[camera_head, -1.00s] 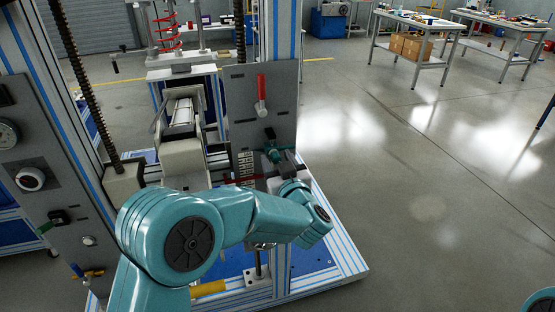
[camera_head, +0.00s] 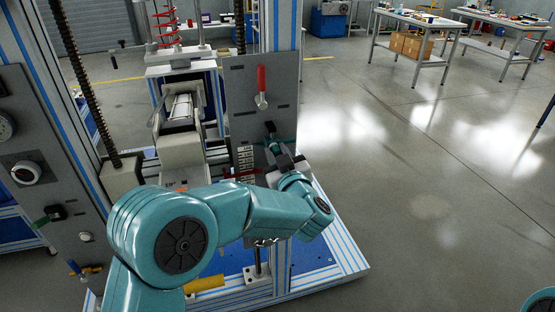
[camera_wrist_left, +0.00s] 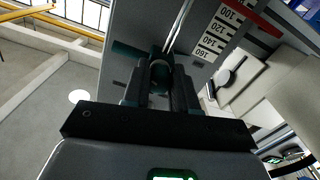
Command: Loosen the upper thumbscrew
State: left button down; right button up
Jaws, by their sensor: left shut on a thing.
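The upper thumbscrew shows as a dark round knob (camera_wrist_left: 160,72) between the fingers in the left wrist view. It sits at the front of the grey upright panel (camera_head: 277,97). My left gripper (camera_head: 275,146) reaches the panel from the front and is shut on the knob. It also shows in the left wrist view (camera_wrist_left: 160,88), with a dark finger on each side of the knob. The fingers hide part of the knob, and its thread is not visible.
A red-handled lever (camera_head: 262,85) is above the gripper on the panel. A numbered scale (camera_head: 245,163) is left of the gripper. A blue-striped frame (camera_head: 335,262) surrounds the machine's base. Open floor (camera_head: 430,190) lies to the right.

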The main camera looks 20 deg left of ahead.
pick_arm(q)
jog(key=n+b, duration=0.9)
jog(key=shift+f, duration=0.2)
jog(key=n+b, duration=0.5)
jog(key=shift+n, duration=0.3)
jog(key=n+b, duration=0.3)
jog(key=n, duration=0.1)
jog(key=shift+r, duration=0.1)
jog(key=shift+r+n+b, duration=0.15)
jog(key=shift+n+b, duration=1.05)
jog(key=shift+n, duration=0.6)
jog(key=shift+r, duration=0.1)
jog(key=c, duration=0.9)
grip_release()
